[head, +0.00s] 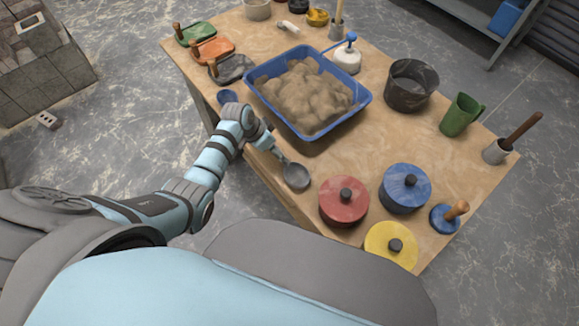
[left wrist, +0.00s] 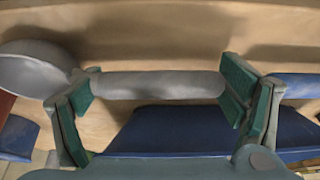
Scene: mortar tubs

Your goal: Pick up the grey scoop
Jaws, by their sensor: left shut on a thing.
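The grey scoop (head: 295,176) is at the table's near edge in the head view, with its round bowl towards the red pot. In the left wrist view its bowl (left wrist: 35,70) is at the left and its pale grey handle (left wrist: 155,84) runs across the middle. My left gripper (head: 268,143) is at the handle. Its green-padded fingers (left wrist: 160,95) are shut on the scoop, one towards each end of the handle. I cannot tell whether the scoop touches the table. My right gripper is not in view.
A blue tub (head: 356,112) of mortar lies behind the gripper. A red pot (head: 343,201), a blue pot (head: 405,188) and a yellow lidded pot (head: 390,246) stand right of the scoop. A small blue item (head: 227,97) is near the left edge. Bare tabletop lies between tub and pots.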

